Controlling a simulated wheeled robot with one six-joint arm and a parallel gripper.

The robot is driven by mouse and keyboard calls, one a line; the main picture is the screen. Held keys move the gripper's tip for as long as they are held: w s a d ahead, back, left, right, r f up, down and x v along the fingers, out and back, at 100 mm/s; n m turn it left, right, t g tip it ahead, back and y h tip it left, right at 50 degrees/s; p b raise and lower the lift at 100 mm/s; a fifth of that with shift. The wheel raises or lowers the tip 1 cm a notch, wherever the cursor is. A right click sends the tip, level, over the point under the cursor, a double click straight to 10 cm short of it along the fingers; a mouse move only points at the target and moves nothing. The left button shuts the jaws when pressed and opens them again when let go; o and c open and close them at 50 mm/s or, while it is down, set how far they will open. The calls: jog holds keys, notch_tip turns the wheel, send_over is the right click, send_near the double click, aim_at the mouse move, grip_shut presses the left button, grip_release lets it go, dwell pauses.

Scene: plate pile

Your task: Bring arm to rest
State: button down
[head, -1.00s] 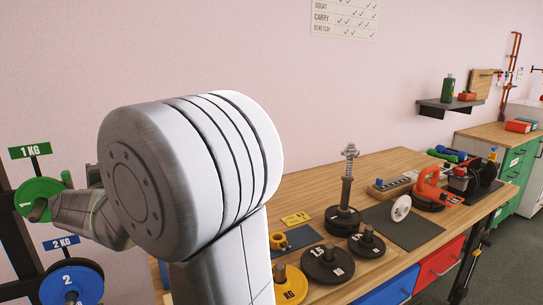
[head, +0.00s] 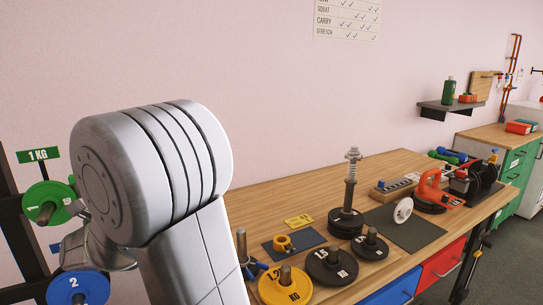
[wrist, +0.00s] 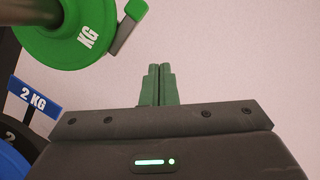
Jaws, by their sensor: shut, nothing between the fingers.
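My gripper (wrist: 154,86) shows in the wrist view with its two green fingers together and nothing between them. It points at the pink wall. A green plate marked KG (wrist: 62,30) is at the upper left of that view, apart from the fingers. In the head view my arm stands large at the left and hides the gripper. The green plate also shows there (head: 38,203) on the rack at the left, below a 1 KG sign (head: 38,155).
A blue plate (head: 70,291) sits lower on the rack.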

jog(key=shift+s+f+m, duration=0.15)
jog(key=shift+f+m, duration=0.05)
jog(key=shift+m, duration=0.5)
